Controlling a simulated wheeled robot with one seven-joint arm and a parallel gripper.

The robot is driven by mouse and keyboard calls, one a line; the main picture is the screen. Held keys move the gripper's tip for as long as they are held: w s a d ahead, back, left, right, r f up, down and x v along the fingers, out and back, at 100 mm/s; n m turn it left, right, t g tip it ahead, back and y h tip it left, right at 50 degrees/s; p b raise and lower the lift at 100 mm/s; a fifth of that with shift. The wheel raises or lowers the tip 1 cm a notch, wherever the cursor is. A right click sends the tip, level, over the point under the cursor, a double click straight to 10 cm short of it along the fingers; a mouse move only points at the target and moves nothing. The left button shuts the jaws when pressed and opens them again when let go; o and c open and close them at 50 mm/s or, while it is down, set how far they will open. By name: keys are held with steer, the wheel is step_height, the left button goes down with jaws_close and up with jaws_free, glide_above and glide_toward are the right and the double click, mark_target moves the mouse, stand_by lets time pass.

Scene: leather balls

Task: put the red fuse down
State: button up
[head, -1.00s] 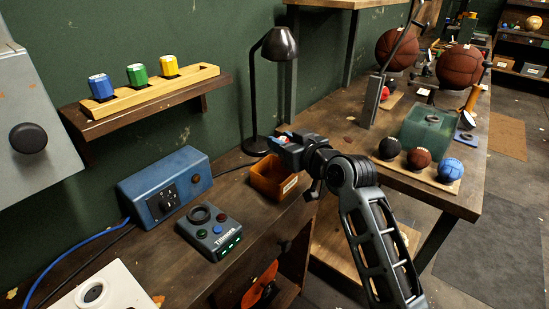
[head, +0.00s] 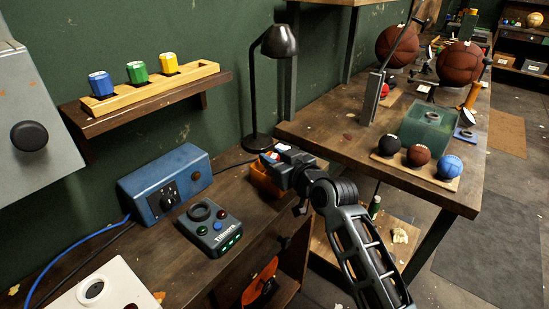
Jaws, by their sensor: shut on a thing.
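My gripper (head: 276,157) is over the small orange bin (head: 263,183) on the workbench, beside the lamp's foot. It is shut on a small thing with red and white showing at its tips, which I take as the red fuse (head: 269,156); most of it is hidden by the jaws. My gripper and arm cover much of the bin. I cannot tell how high above the bin the fuse is. A blue fuse (head: 100,84), a green fuse (head: 137,72) and a yellow fuse (head: 168,64) stand in the wooden rack (head: 205,72) on the wall shelf.
A black desk lamp (head: 254,90) rises behind my gripper. A blue power box (head: 165,182) and a dark timer box (head: 211,228) stand left of it. A second table (head: 330,135) at right bears leather balls, a green box (head: 427,130) and three small balls.

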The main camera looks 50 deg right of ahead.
steer(key=shift+f+b, duration=0.35)
steer(key=shift+f, duration=0.1)
steer(key=o, duration=1.1)
steer(key=shift+o, duration=0.2)
steer(key=shift+r, duration=0.1)
steer(key=shift+r+p, duration=0.3)
steer(key=shift+p, duration=0.1)
steer(key=s+a+n+y, duration=0.1)
steer(key=s+a, duration=0.6)
steer(key=s, duration=0.5)
steer(key=s+a+n+y+b, duration=0.1)
steer(key=s+a+y, duration=0.1)
steer(key=s+a, duration=0.6)
steer(key=s+a+n+y, duration=0.1)
steer(key=s+a, duration=0.7)
steer(key=s, duration=0.9)
steer(key=shift+s+r, duration=0.3)
steer(key=shift+r, duration=0.1)
